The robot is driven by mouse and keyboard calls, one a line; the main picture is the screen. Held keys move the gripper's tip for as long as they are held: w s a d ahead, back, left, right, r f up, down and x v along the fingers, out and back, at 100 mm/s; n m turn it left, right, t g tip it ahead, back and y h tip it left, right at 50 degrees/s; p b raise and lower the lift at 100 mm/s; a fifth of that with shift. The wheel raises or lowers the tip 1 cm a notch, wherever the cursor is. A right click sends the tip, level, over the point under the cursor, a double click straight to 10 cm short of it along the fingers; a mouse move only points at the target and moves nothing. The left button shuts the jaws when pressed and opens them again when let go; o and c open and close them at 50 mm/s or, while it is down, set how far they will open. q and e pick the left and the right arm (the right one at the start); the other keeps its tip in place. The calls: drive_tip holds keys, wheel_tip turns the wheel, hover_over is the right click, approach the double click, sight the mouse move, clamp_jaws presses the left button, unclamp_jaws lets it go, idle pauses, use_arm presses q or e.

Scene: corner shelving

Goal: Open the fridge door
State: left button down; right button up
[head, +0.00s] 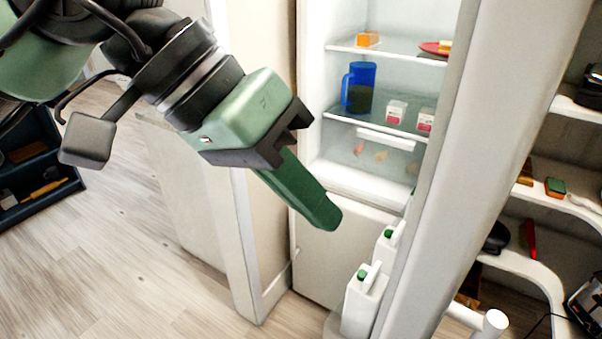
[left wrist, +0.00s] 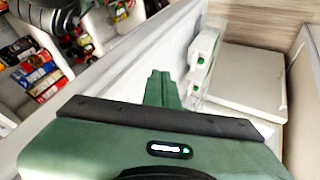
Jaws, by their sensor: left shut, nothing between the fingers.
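The fridge (head: 345,255) stands open in the head view, its shelves exposed. Its white door (head: 450,150) is swung out to the right, edge towards me. A pale handle (head: 490,324) projects from the door's outer side at the bottom right. My left gripper (head: 327,214) is shut and empty, with its green fingers in front of the fridge opening, on the inner side of the door. In the left wrist view the shut fingers (left wrist: 161,88) appear beside the door (left wrist: 115,62). I cannot tell whether they touch it. My right gripper is not in view.
White jugs with green caps (head: 365,290) sit on the door's inner side. A blue pitcher (head: 358,87) and small cartons (head: 396,111) stand on the fridge shelves. Open shelving (head: 575,195) is at the right. Clear wooden floor (head: 110,255) lies at the left.

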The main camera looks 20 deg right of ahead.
use_arm(q)
drive_tip(key=s+d+f+p, duration=0.2)
drive_tip(key=s+d+f, duration=0.2)
drive_tip(key=d, duration=0.1)
idle(0.3)
